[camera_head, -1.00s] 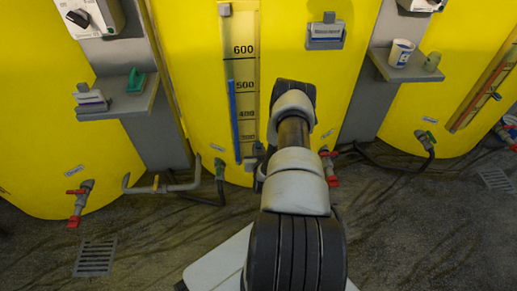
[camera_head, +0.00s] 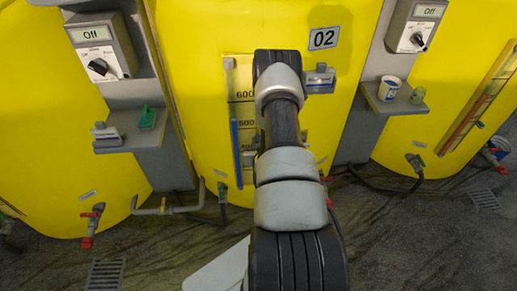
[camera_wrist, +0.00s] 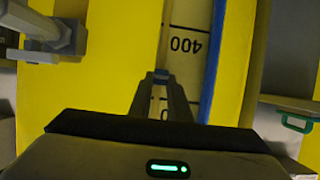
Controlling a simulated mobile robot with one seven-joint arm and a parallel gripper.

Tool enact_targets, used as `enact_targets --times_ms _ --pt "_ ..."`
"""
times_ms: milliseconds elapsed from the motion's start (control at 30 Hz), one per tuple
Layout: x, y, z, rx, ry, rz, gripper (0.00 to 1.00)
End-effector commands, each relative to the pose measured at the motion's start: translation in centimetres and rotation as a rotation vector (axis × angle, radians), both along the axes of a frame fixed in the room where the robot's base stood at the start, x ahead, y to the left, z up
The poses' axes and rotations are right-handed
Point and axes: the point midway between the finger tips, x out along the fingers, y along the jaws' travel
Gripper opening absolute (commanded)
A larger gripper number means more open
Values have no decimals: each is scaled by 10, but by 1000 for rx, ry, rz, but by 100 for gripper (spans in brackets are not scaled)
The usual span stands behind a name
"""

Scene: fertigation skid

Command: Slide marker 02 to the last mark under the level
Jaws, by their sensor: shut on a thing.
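In the head view, tank 02 (camera_head: 205,60) carries a vertical scale plate (camera_head: 243,108) marked 600, 500 and 400. A blue level column (camera_head: 235,140) rises along the scale's left side to about the 500 label. My arm covers the scale's right side and hides my gripper there. In the wrist view, which is upside down, my gripper (camera_wrist: 161,86) is shut on a small blue-grey piece, marker 02 (camera_wrist: 161,74), at the scale's edge. It appears between the 400 label and a partly hidden label. The blue column (camera_wrist: 215,60) stands apart, to the right.
A bracketed box (camera_head: 320,80) sits right of the scale, below the 02 sign (camera_head: 323,38); in the wrist view a grey fixture (camera_wrist: 45,35) juts out at left. Shelves hold a green item (camera_head: 148,117) at left and a white cup (camera_head: 389,88) at right. Pipes run low.

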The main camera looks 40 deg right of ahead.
Motion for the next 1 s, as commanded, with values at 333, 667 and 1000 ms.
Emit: enact_targets --times_ms 333,667,1000 --pt "1 -1 41 -3 -4 0 0" --pt "1 -1 42 -3 -4 0 0" --pt "1 0 42 -2 -3 0 36"
